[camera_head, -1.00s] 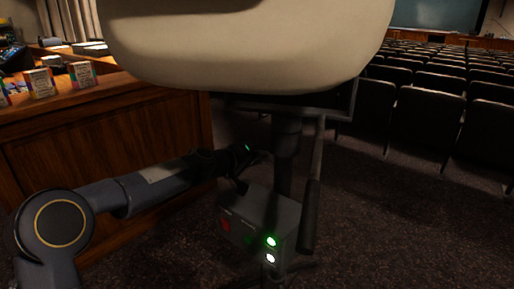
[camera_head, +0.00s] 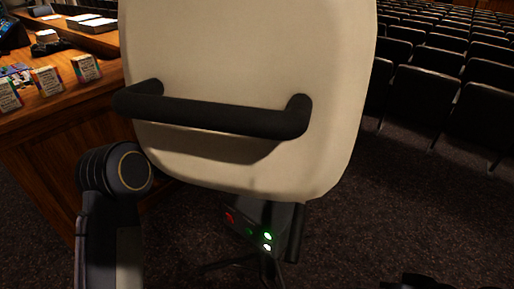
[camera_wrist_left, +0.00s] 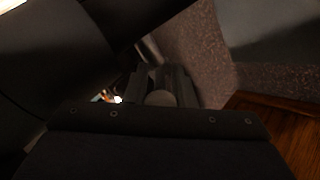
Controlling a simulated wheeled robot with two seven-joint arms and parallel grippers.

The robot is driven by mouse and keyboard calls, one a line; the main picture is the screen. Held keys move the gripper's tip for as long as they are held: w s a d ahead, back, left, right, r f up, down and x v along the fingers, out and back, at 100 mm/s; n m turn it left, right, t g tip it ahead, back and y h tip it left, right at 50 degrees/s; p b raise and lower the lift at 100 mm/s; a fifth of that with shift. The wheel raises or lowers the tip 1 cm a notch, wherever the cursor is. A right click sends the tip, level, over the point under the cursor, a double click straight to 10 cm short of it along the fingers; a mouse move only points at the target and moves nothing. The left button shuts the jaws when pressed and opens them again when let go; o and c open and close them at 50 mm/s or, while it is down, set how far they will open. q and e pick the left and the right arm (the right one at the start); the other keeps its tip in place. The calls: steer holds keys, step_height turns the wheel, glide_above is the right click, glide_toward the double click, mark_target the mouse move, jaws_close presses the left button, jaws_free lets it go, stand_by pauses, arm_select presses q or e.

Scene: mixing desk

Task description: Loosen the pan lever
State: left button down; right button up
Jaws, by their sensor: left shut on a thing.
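The pan lever is hidden in the head view. In the left wrist view a dark, round-ended piece (camera_wrist_left: 162,98), which looks like the lever, sits between the fingers of my left gripper (camera_wrist_left: 163,78). The fingers are shut on it and hide most of it. In the head view a large cream housing (camera_head: 250,60) with a black handle bar (camera_head: 210,115) hides my left gripper; only part of my left arm shows at the left. A dark shape at the lower right edge may be my right gripper (camera_head: 435,281); its jaws cannot be made out.
A grey control box (camera_head: 285,225) with red and lit green and white lights is on the stand below the housing. A wooden desk (camera_head: 50,150) with small cards (camera_head: 47,81) is at the left. Rows of dark seats (camera_head: 425,100) are at the right. Carpet lies between.

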steer(key=shift+r, duration=0.45)
arm_select(q)
steer(key=c, duration=1.3)
jaws_free()
steer(key=shift+o, duration=0.2)
